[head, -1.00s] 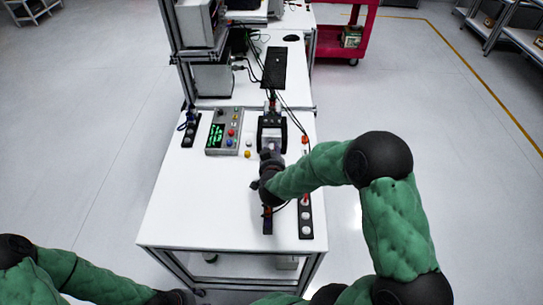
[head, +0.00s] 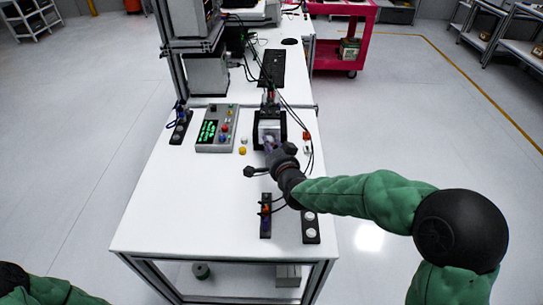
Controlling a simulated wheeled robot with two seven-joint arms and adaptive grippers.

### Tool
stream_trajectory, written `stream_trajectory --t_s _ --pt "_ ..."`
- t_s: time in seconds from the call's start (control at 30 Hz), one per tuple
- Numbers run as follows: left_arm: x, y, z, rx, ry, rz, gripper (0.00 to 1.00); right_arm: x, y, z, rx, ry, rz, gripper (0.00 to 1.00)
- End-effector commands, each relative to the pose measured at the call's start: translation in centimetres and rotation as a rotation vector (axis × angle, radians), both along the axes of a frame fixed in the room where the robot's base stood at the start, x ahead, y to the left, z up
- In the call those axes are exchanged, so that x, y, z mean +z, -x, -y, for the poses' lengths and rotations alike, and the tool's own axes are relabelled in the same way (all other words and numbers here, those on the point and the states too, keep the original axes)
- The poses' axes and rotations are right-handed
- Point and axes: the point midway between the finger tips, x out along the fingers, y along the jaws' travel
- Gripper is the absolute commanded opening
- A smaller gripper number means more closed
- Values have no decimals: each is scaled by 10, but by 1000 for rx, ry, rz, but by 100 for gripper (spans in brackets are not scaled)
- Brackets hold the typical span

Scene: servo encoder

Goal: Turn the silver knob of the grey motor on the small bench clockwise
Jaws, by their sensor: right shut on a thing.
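The grey motor, in a dark frame (head: 268,118), stands toward the back right of the small white bench (head: 190,215). My right gripper (head: 268,147) is at the front face of the motor, its arm coming in from the right. It is shut on the silver knob, which the gripper mostly hides. The fingertips are small and hard to make out. My left gripper is out of the picture; only a bit of my left arm shows at the bottom left.
A control box (head: 216,129) with a green-lit screen and coloured buttons stands left of the motor. Dark strips with parts (head: 265,217) lie at the front right. Cables run behind the motor. The bench's front left is clear.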

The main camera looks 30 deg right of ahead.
Motion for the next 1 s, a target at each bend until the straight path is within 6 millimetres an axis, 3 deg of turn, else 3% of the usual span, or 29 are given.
stream_trajectory --t_s 0.03,0.6,1.0 --pt "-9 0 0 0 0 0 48 -14 2 -5 11 -38 1 3" --pt "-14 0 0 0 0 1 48 -11 1 -4 8 -470 264 3" --pt "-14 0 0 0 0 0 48 -8 1 -4 7 -625 366 3"
